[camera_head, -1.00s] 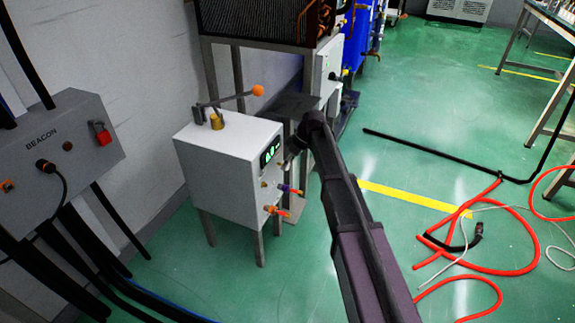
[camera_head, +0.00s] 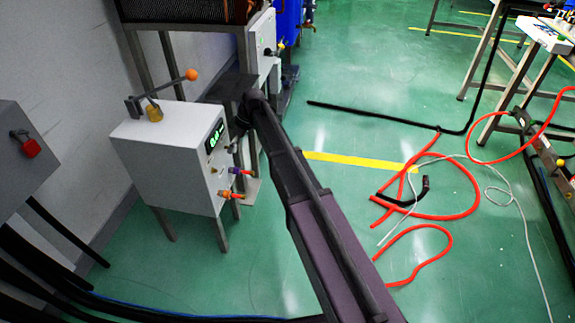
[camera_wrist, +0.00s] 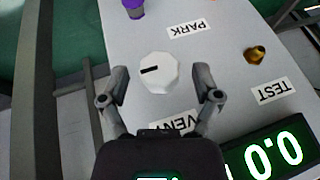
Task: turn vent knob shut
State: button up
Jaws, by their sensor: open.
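The white vent knob (camera_wrist: 159,73) has a black line running from its middle to its left side. It sits on the grey front panel (camera_wrist: 190,50), between a PARK label and a VENT label, both upside down in the wrist view. My gripper (camera_wrist: 161,79) is open, with one finger on each side of the knob. In the head view my gripper (camera_head: 238,130) is at the front of the white cabinet (camera_head: 160,150), and the knob is too small to make out there.
In the wrist view a brass button (camera_wrist: 256,54) with a TEST label, a purple fitting (camera_wrist: 133,8) and a lit display (camera_wrist: 268,155) are close by. An orange-ball lever (camera_head: 190,75) tops the cabinet. Red hoses (camera_head: 445,200) lie on the floor to the right.

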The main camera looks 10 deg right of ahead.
jog(key=shift+s+n+t+h+p, duration=0.2)
jog(key=shift+t+h, duration=0.15)
jog(key=shift+t, duration=0.5)
jog(key=shift+s+n+t+h+p, duration=0.2)
jog(key=shift+t+h, duration=0.15)
jog(key=shift+t, duration=0.5)
jog(key=shift+w+r, duration=0.1)
jog(key=shift+r, duration=0.3)
jog(key=p+v, duration=1.3)
jog(key=v, duration=0.1)
jog(key=s+d+f+m+h+b, duration=0.1)
jog(key=s+d+f+m+b, duration=0.2)
jog(key=s+d+m, duration=0.3)
jog(key=s+d+f+m+g+h+b, duration=0.1)
jog(key=s+d+f+m+h+b, duration=0.1)
jog(key=s+d+f+m, duration=0.3)
jog(key=shift+s+d+m+g+b, duration=0.45)
jog(key=shift+s+d, duration=1.75)
jog(key=shift+s, duration=1.9)
jog(key=shift+s+h, duration=0.1)
jog(key=shift+h, duration=0.2)
jog(key=s+d+m, duration=0.2)
jog(key=s+d, duration=0.1)
jog(key=s, duration=0.1)
notch_tip(320, 180, up, 37)
jog(key=p, duration=3.6)
jog(key=shift+a+p, duration=0.3)
jog(key=shift+p, duration=0.05)
